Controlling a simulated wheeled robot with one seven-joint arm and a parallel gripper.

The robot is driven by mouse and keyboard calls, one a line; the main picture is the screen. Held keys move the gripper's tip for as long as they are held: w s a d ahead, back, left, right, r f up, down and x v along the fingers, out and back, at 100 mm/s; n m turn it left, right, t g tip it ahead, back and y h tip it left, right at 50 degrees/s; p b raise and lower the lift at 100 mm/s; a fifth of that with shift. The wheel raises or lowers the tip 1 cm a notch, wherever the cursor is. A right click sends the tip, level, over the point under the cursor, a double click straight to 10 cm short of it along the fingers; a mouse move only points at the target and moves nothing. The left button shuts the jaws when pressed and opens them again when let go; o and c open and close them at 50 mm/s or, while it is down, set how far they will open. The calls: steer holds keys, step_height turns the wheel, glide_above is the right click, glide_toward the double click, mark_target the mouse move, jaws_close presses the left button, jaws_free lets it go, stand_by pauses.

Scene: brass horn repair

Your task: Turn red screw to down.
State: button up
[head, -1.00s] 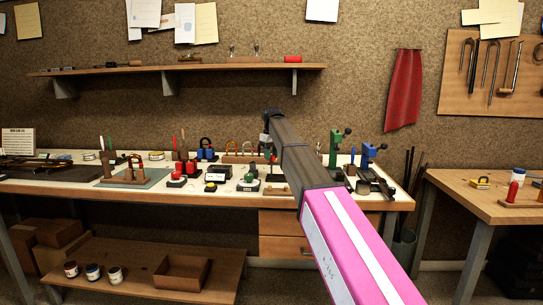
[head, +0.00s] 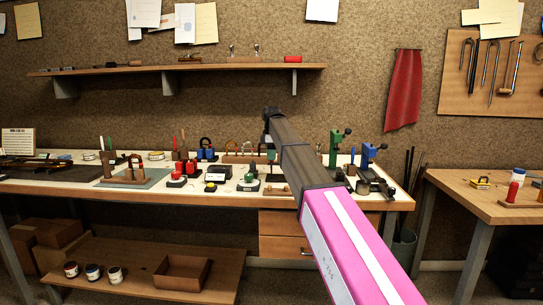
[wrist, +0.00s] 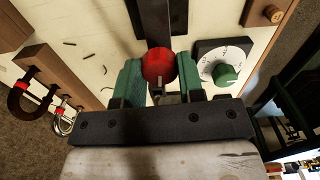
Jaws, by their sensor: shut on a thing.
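The red screw (wrist: 158,64) shows in the wrist view as a round red knob with a short pale mark at its lower edge, pointing down in that picture. My gripper (wrist: 157,76) has its green fingers on both sides of the knob and is shut on it. A dark bar lies behind the knob. In the head view my arm covers the spot, and the screw cannot be made out there.
In the wrist view a dial with a green knob (wrist: 226,75) sits close to the right finger. In the head view the workbench (head: 150,190) is crowded with small fixtures.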

steer(key=n, duration=0.4)
steer(key=shift+r+n, duration=0.1)
steer(key=shift+n, duration=0.3)
steer(key=n, duration=0.4)
steer(key=shift+n, duration=0.3)
steer(key=n, duration=0.4)
steer(key=shift+n, duration=2.3)
steer(key=o, duration=0.9)
step_height(320, 180, up, 11)
steer(key=shift+f, duration=0.15)
